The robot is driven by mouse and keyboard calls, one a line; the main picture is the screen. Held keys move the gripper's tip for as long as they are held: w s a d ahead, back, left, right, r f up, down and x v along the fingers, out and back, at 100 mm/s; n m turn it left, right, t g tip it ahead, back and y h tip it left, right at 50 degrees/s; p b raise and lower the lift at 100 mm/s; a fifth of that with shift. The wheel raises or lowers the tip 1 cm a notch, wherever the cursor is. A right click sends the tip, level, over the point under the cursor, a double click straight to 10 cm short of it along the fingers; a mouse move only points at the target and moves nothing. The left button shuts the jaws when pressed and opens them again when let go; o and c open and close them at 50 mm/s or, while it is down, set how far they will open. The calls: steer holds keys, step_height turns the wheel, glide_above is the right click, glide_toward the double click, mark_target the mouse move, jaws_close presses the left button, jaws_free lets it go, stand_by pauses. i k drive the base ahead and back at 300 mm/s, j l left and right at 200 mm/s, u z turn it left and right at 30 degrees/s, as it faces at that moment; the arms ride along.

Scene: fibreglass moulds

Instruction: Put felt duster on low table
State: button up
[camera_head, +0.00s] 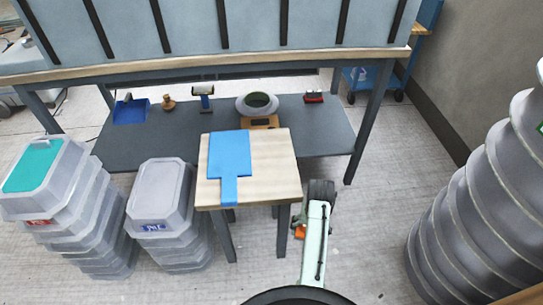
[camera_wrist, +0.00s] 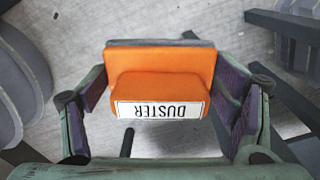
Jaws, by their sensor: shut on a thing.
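My gripper (camera_wrist: 165,105) is shut on the felt duster (camera_wrist: 160,68), an orange block with a white label reading DUSTER, upside down in the wrist view. A dark layer shows along its far edge. In the head view, my gripper (camera_head: 312,200) hangs just right of the low table, and a bit of the orange duster (camera_head: 300,232) shows beside it, mostly hidden by my gripper. The low table (camera_head: 272,160) has a light wood top and dark legs. A blue paddle-shaped board (camera_head: 229,155) lies on its left part. The right part of its top is bare.
Behind stands a long workbench (camera_head: 200,65) with a grey lower shelf (camera_head: 180,138). The shelf bears a blue dustpan (camera_head: 131,110), a scale with a bowl (camera_head: 258,105) and other tools. Stacked grey bins (camera_head: 160,190) stand at left. A ribbed grey stack (camera_head: 480,220) stands at right.

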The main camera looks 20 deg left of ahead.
mark_target(277, 172)
steer(key=i+j+z, duration=0.15)
steer(key=j+z, duration=0.2)
steer(key=j, duration=0.2)
steer(key=i+j+z, duration=0.15)
steer(key=j+z, duration=0.15)
steer(key=j, duration=0.25)
steer(key=j+z, duration=0.35)
steer(key=j, duration=0.2)
